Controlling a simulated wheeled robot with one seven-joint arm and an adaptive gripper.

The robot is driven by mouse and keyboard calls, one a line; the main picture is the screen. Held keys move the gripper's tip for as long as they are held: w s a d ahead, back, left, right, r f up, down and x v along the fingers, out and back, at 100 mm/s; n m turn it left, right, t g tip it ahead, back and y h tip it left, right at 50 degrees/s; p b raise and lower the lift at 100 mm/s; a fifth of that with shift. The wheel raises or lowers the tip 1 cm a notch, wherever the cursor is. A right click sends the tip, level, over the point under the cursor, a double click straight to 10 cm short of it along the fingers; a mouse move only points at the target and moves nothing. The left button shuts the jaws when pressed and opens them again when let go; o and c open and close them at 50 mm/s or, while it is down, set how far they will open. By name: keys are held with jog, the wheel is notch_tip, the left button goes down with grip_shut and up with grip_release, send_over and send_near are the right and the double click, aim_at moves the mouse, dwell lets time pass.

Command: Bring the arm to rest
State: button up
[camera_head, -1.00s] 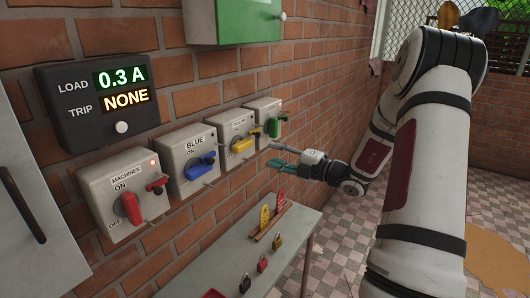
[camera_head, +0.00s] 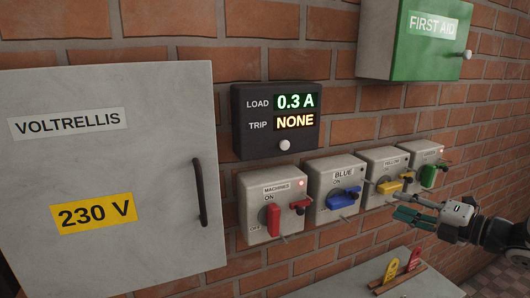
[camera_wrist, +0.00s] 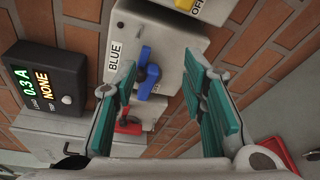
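Most of my arm is outside the head view.
A machines switch box (camera_head: 270,205), a yellow one (camera_head: 386,174) and a green one (camera_head: 425,164) line the wall. A load display (camera_head: 262,140) reads 0.3 A, trip NONE. A grey cabinet (camera_head: 100,180), a first aid box (camera_head: 385,40) and a table (camera_head: 345,285) with tags stand near.

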jog(key=s+a+r+n+g+h+b, duration=0.1)
jog(key=s+a+n+g, duration=0.45)
jog(key=a+n, duration=0.5)
jog(key=s+a+r+n+g, duration=0.2)
jog(key=s+a+n+g, duration=0.4)
jog(key=a+n, duration=0.5)
jog(key=s+d+r+n+t+h, duration=0.1)
jog(key=s+n+h, duration=0.3)
jog(key=n, duration=0.7)
jog(key=s+d+r+n+t+h+b, duration=0.1)
jog(key=s+n+h, duration=0.3)
jog(key=s+n, duration=0.5)
jog(key=shift+d+r+n+t, duration=0.45)
jog(key=shift+d+n+t, duration=0.15)
jog(key=shift+n, duration=0.45)
